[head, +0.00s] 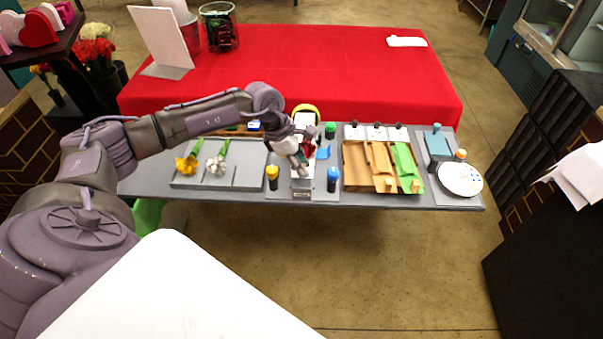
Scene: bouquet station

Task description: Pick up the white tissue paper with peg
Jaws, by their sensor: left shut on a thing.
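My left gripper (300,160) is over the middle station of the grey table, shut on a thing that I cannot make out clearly. A patch of red (310,147) shows beside its fingers. A white surface (302,183) lies below it. Three small white pieces with dark pegs (376,132) sit in a row right of the gripper, behind the coloured sheets. I cannot tell whether one is the white tissue paper. A round white piece (460,180) lies at the table's right end, with an orange peg-like piece (460,154) at its back edge. My right gripper is not in view.
Yellow (272,178), blue (333,179) and green (330,130) bottles stand around the gripper. A tray of brown, orange and green sheets (352,169) lies to its right. A grey tray (240,178) with flowers is at left. The red table (330,75) behind is mostly clear.

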